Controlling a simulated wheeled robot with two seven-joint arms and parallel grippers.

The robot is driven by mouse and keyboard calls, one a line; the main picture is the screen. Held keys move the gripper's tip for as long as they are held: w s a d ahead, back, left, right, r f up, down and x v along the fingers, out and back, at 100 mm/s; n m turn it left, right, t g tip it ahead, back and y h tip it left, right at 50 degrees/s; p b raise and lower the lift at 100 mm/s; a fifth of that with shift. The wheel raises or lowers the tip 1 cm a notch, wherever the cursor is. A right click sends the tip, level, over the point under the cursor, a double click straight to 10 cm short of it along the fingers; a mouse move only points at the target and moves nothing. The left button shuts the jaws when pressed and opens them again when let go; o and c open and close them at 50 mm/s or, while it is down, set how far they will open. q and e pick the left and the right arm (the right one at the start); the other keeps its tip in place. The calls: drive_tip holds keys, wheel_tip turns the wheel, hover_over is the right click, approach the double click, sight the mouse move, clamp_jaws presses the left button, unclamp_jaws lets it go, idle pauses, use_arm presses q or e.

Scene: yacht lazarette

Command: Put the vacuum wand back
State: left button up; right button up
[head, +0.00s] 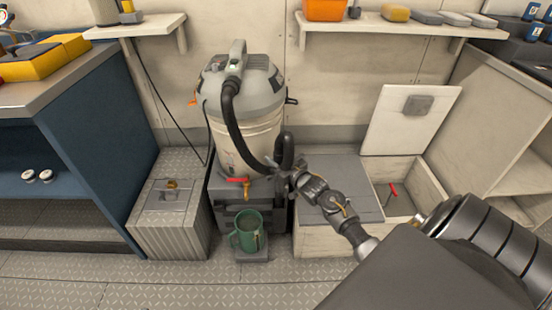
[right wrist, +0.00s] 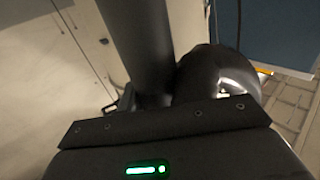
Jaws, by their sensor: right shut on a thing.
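The vacuum (head: 250,130), with a grey lid and beige drum, stands upright at the middle of the head view. A black hose (head: 234,125) curves from its top down to the dark vacuum wand (head: 286,148) at the drum's right side. My right gripper (head: 288,171) is shut on the wand there. In the right wrist view a dark tube (right wrist: 140,40) and a curved dark piece (right wrist: 215,72) rise just beyond the gripper body; the fingertips are hidden. I cannot tell whether the wand touches the vacuum. My left gripper is out of view.
A dark box with a red-handled tap (head: 238,181) is below the vacuum, with a green mug (head: 249,232) in front. A ribbed metal box (head: 172,215) stands left. An open bin (head: 405,205) with its raised lid (head: 410,118) is right. Shelves hang above.

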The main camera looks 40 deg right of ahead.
use_arm(q)
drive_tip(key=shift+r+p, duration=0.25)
drive_tip(key=shift+p, duration=0.05)
idle(0.4)
use_arm(e)
drive_tip(key=o, duration=1.1)
drive_tip(key=shift+c, duration=0.2)
drive_tip(key=shift+f, duration=0.1)
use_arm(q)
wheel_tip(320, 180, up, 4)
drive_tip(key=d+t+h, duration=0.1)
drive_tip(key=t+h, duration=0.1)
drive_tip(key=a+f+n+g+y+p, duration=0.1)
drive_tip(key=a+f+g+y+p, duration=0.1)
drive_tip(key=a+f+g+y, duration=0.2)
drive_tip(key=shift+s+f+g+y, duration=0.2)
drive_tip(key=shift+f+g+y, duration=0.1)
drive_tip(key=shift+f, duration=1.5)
use_arm(e)
drive_tip(key=s, duration=1)
drive_tip(key=shift+s, duration=0.4)
